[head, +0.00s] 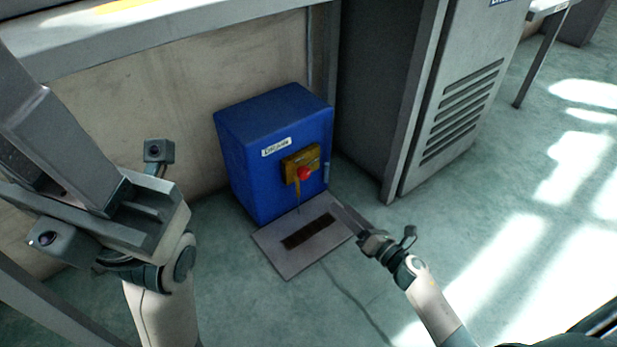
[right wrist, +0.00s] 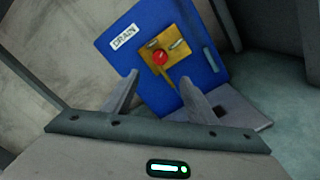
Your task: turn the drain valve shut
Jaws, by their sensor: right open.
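The drain valve is on the front of a blue box (head: 255,150) with a white label that reads DRAIN in the right wrist view (right wrist: 122,38). A yellow plate (head: 292,161) carries a red round hub (head: 305,173). A yellow handle (head: 296,192) points down from the hub; the hub also shows in the right wrist view (right wrist: 160,57). My right gripper (head: 346,212) is open and empty, in front of the box, low and to its right, apart from the handle. In the right wrist view its fingers (right wrist: 158,77) point towards the valve. My left gripper (head: 60,130) is large at the left, away from the box.
A grey floor plate (head: 286,263) with a dark grate (head: 310,232) lies before the box. A grey vented cabinet (head: 455,110) stands to the right. A bench top (head: 150,38) runs above and behind the box. The floor at the right is clear.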

